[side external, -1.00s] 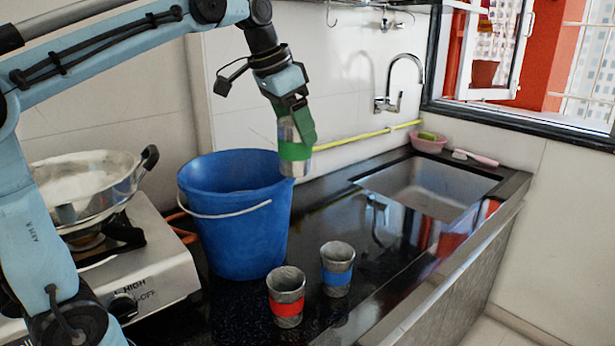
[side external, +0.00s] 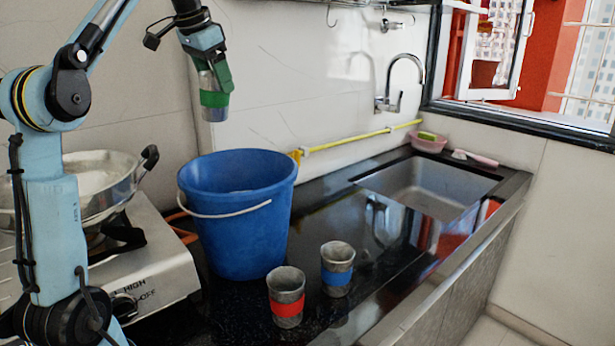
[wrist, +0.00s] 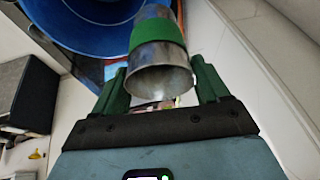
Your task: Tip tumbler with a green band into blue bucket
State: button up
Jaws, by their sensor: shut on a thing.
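The metal tumbler with a green band (side external: 214,99) is held between the green fingers of my gripper (side external: 215,78). It hangs in the air above the blue bucket (side external: 238,231), near the wall, and looks close to upright. In the wrist view the tumbler (wrist: 158,70) sits between the two fingers of my gripper (wrist: 160,85), with the blue bucket (wrist: 60,20) beyond it at the upper left. The bucket stands on the black counter with its white handle hanging at the front. Its bottom inside is hidden in the side view.
A tumbler with a red band (side external: 287,296) and one with a blue band (side external: 337,268) stand in front of the bucket to the right. A steel pan (side external: 95,185) sits on the stove (side external: 155,265) at left. The sink (side external: 425,190) is at right.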

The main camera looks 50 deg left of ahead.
aim_at(222, 121)
jog(key=shift+d+f+m+y, duration=0.2)
jog(key=shift+f+m+y, duration=0.1)
jog(key=shift+f+y, duration=0.9)
jog(key=shift+d+f+m+y, duration=0.2)
jog(key=shift+f+m+y, duration=0.1)
jog(key=shift+f+y, duration=0.9)
jog(key=shift+d+f+m+y, duration=0.1)
jog(key=shift+f+m+y, duration=0.2)
jog(key=shift+f+y, duration=1)
jog(key=shift+f+y, duration=0.15)
jog(key=shift+y, duration=0.15)
jog(key=shift+d+f+y, duration=0.15)
jog(key=shift+f+y, duration=0.25)
jog(key=shift+y, duration=0.1)
jog(key=shift+f+m+y, duration=0.15)
jog(key=shift+m+y, duration=0.15)
jog(key=shift+d+f, duration=0.1)
jog(key=shift+d+f+t+y, duration=0.15)
jog(key=shift+f+t+y, duration=0.15)
jog(key=shift+y, duration=0.3)
jog(key=shift+d+f+m+y, duration=0.2)
jog(key=shift+f+m+y, duration=0.15)
jog(key=shift+y, duration=0.25)
